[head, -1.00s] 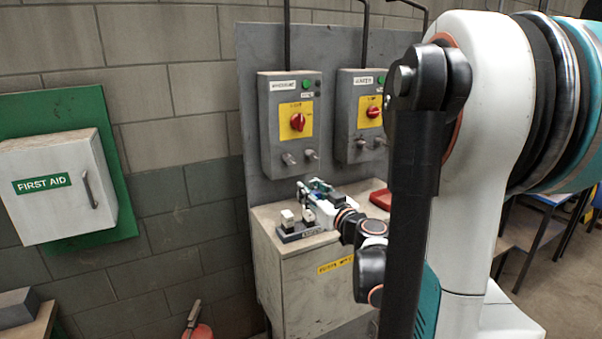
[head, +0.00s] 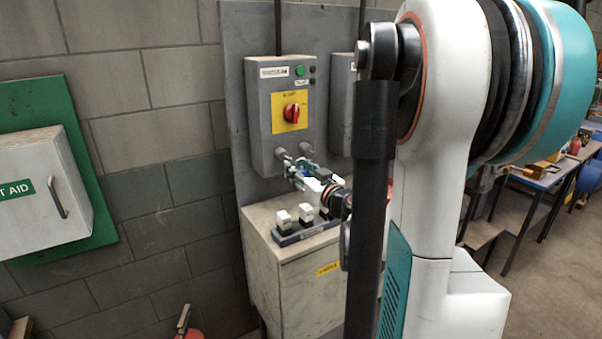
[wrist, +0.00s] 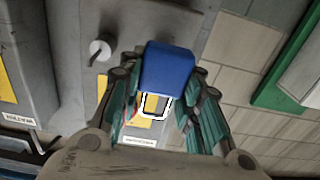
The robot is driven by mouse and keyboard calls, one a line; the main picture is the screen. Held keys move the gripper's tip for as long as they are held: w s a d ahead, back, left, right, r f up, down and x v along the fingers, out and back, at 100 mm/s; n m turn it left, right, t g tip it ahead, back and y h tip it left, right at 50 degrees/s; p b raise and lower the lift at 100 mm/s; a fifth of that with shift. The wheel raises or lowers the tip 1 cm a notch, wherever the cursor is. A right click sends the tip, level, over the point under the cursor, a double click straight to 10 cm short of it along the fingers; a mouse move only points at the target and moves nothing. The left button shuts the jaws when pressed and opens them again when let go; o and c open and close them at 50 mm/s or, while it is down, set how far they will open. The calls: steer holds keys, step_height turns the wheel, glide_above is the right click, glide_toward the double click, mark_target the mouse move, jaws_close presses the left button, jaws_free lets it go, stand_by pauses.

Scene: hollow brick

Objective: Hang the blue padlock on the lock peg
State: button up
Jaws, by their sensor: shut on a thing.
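The blue padlock (wrist: 167,68) is between the teal fingers of my gripper (wrist: 165,95) in the wrist view, which shows the scene roughly upside down. Its pale shackle (wrist: 144,112) sticks out toward the box's yellow plate. My gripper is shut on the padlock's body. In the head view my gripper (head: 298,172) is just below the two pegs of the left grey box. The left peg (head: 283,155) and right peg (head: 306,149) look bare. One peg (wrist: 101,49) shows beside the padlock in the wrist view; I cannot tell whether the shackle touches a peg.
The grey switch box (head: 262,120) has a red knob (head: 291,112) on yellow. A second box (head: 341,110) is to its right. Below, a cabinet (head: 290,262) carries a dark rack (head: 285,238) with pale-topped items. A first-aid box (head: 38,190) hangs left.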

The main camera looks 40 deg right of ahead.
steer(key=shift+f+b+x, duration=0.2)
steer(key=shift+x, duration=1)
steer(key=shift+f+b+x, duration=0.15)
steer(key=shift+f+x, duration=0.05)
steer(key=shift+x, duration=0.95)
steer(key=shift+f+b+x, duration=0.2)
steer(key=shift+f+x, duration=0.05)
steer(key=shift+x, duration=0.95)
steer(key=o, duration=1.2)
steer(key=shift+c, duration=0.2)
steer(key=v, duration=1.2)
